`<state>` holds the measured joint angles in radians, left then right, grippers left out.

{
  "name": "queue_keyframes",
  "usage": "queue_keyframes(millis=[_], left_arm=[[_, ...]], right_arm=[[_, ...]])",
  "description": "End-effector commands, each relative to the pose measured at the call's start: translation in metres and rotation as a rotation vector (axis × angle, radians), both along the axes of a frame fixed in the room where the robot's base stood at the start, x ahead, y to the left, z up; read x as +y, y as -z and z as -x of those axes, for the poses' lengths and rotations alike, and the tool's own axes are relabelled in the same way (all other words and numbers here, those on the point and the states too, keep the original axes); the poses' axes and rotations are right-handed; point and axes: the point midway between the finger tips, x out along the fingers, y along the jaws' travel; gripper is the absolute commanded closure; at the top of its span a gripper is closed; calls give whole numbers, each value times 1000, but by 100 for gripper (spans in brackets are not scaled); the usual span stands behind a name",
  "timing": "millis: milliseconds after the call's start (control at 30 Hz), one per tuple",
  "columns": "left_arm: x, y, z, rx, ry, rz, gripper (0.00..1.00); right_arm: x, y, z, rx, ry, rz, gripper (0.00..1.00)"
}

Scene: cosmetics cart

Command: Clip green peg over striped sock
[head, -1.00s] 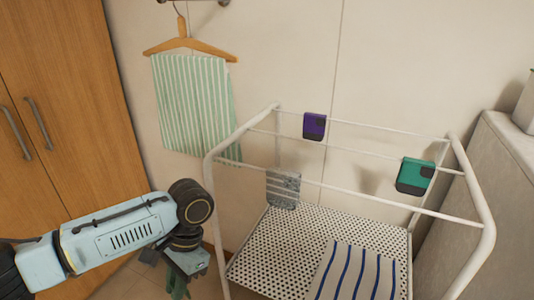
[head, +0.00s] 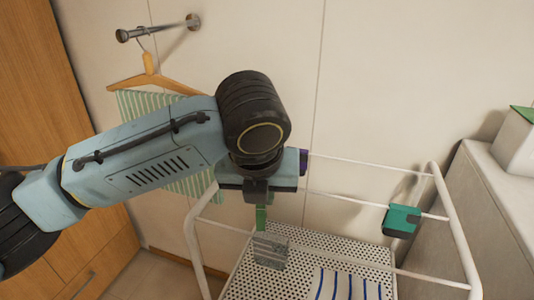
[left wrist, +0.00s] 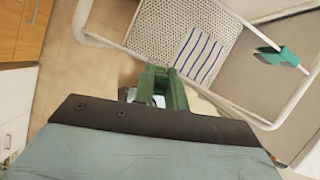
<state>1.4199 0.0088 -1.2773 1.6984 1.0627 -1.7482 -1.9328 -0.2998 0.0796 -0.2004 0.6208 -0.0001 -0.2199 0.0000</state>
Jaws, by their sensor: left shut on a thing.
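My left gripper (head: 259,200) is shut on the green peg (head: 262,218) and holds it above the drying rack (head: 190,235). The peg also shows in the left wrist view (left wrist: 176,92), pointing away from the wrist. A cloth with blue stripes on white (head: 345,286), which looks like the striped sock, is low in the rack, to the right of and below the peg, and apart from it. My right gripper is out of view.
A green-striped towel (head: 140,103) hangs at left. A grey ledge (head: 490,200) borders the right.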

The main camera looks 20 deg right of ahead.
Motion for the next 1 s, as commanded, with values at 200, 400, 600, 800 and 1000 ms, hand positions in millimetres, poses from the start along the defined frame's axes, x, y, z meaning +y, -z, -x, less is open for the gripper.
queue_keyframes(millis=[200,400,600,800,1000], left_arm=[[-17,-27,9,1,218,-1,100],[-19,-29,11,0,252,-2,100],[-18,-29,10,1,250,-3,100],[-19,-30,10,-5,249,0,100],[-19,-20,9,-9,248,2,100]], right_arm=[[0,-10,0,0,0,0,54],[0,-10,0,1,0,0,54],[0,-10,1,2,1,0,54],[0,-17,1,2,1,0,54],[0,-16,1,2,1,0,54]])
